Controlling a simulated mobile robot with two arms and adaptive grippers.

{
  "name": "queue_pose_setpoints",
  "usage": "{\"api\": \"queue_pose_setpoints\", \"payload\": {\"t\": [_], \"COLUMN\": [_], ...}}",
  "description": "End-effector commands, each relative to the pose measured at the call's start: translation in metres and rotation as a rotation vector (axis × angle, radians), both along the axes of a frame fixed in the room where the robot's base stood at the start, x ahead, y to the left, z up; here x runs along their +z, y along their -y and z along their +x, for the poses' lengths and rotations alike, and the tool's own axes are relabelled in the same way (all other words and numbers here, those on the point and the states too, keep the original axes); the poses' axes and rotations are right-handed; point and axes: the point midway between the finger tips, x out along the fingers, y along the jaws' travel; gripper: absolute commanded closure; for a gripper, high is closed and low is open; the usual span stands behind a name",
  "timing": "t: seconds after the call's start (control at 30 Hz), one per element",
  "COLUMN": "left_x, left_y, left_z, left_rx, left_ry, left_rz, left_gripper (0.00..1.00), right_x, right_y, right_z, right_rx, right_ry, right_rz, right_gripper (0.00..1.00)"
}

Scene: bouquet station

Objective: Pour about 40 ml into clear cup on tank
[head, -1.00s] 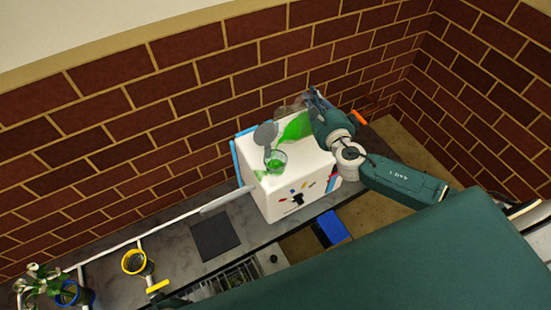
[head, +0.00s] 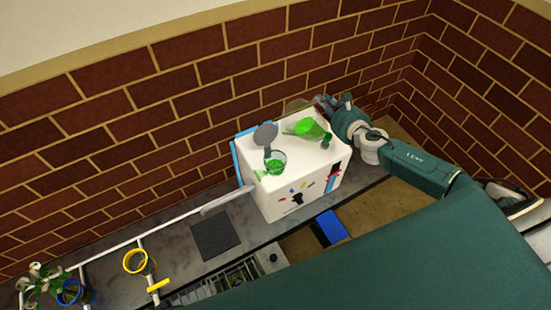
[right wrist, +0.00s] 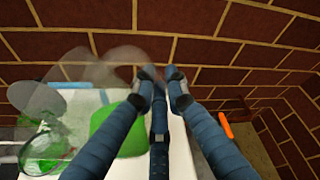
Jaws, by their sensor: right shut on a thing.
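The clear cup (head: 275,162) stands on top of the white tank (head: 285,207), near its front left corner, with green in its lower part. It also shows at the left of the right wrist view (right wrist: 45,147). A bright green see-through bottle-like shape (head: 304,127) with a dark green end lies over the tank top. My right gripper (head: 325,103) is beyond the tank's back right edge. It is shut on a faint clear vessel (right wrist: 128,62), whose outline is hard to see. My left gripper is not in view.
A grey disc (head: 265,135) is behind the cup on the tank. A small green patch (head: 260,174) shows at the tank's left edge. A dark mat (head: 215,236), a yellow ring (head: 135,260) and a plant (head: 40,278) are to the left. Brick walls stand close behind and right.

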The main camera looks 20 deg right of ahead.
Motion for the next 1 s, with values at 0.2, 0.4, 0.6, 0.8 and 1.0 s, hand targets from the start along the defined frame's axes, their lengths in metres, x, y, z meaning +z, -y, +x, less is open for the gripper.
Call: {"api": "queue_pose_setpoints", "payload": {"t": [0.2,0.4,0.6,0.8,1.0], "left_x": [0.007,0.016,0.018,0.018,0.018], "left_y": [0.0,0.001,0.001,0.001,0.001], "left_z": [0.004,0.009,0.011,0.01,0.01], "left_rx": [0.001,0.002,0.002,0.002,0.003], "left_ry": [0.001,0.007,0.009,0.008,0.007], "left_rz": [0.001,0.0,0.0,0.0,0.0], "left_gripper": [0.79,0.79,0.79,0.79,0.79], "right_x": [-0.006,-0.013,-0.013,-0.013,-0.013], "right_y": [0.001,0.0,0.0,0.0,0.0], "right_z": [0.001,0.0,0.0,0.0,0.0], "right_rx": [-0.003,-0.003,-0.003,-0.003,-0.003], "right_ry": [-0.007,-0.016,-0.017,-0.017,-0.017], "right_rz": [0.044,0.079,0.085,0.084,0.083], "right_gripper": [1.0,1.0,1.0,1.0,1.0]}}
